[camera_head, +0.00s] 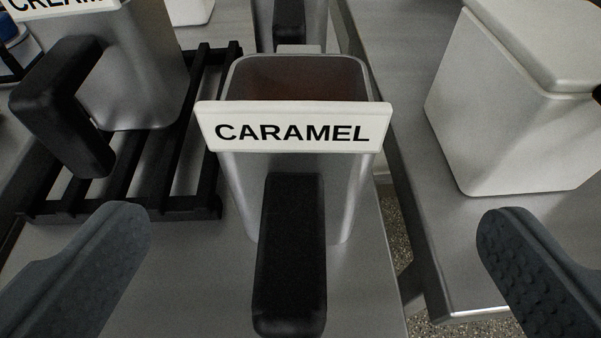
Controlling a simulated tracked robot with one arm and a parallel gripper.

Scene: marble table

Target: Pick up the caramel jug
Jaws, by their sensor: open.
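The caramel jug (340,185) stands upright on a grey metal surface in the middle of the view. It is a silver square jug with brown contents, a white "CARAMEL" label (292,127) at its rim and a black handle (290,255) facing me. My gripper (312,228) is open. Its left finger is at the lower left and its right finger at the lower right, with the handle between them and apart from both.
A similar jug (150,70) labelled "CREAM", its label partly cut off, stands on a black slatted rack (150,205) at the left. A white box (510,110) sits on another surface (440,240) at the right, across a gap showing speckled floor. Another jug is partly visible behind the caramel jug.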

